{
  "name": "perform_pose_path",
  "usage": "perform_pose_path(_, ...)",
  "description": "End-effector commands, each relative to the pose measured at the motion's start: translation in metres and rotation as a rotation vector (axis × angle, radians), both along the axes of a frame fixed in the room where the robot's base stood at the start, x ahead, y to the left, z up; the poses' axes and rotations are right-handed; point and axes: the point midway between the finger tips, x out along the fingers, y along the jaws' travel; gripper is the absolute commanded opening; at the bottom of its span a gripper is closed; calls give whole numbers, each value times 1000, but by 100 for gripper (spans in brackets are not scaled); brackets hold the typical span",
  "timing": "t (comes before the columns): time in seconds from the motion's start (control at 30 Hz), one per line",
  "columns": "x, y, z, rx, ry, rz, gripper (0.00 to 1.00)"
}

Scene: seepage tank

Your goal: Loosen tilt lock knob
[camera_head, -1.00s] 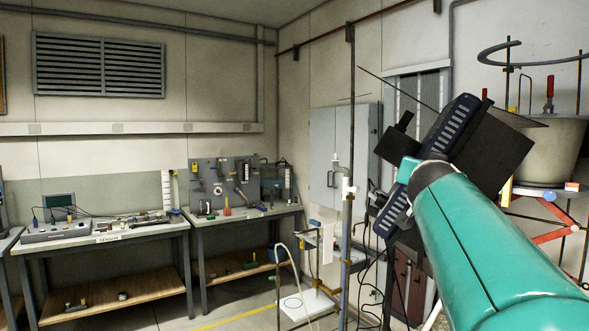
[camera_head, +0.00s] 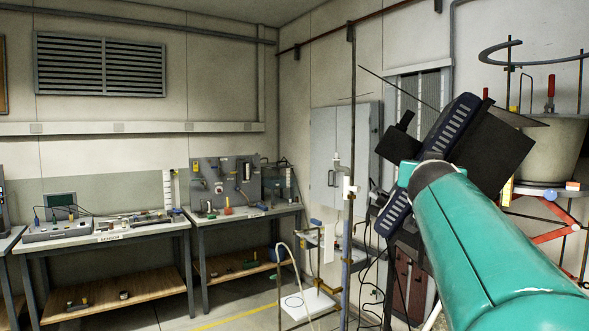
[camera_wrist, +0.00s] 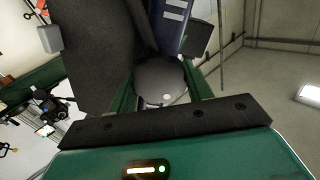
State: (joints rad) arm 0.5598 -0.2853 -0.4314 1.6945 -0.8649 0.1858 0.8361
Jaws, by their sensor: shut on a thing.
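A dark blue device with pale slots (camera_head: 455,120) and black panels stands just beyond my arm in the head view. Its blue body (camera_wrist: 174,25) also shows at the top of the wrist view, beside a large dark panel (camera_wrist: 95,50). My gripper (camera_wrist: 160,78) has its green fingers on both sides of a rounded dark grey knob (camera_wrist: 160,82), which looks like the tilt lock knob, and is shut on it. In the head view my teal arm covers most of the gripper and the knob, so the exact finger contact is hidden there.
A grey vessel (camera_head: 551,148) stands at the right on a red frame (camera_head: 550,236). An upright pipe stand (camera_head: 347,235) with hoses and cables is left of my arm. Open floor shows at the lower middle.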

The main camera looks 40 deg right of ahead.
Motion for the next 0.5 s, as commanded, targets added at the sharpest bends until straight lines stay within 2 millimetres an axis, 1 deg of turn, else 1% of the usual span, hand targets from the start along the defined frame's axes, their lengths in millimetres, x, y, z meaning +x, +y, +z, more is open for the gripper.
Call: perform_pose_path(0.5,2,2,2,-210,418,1,27)
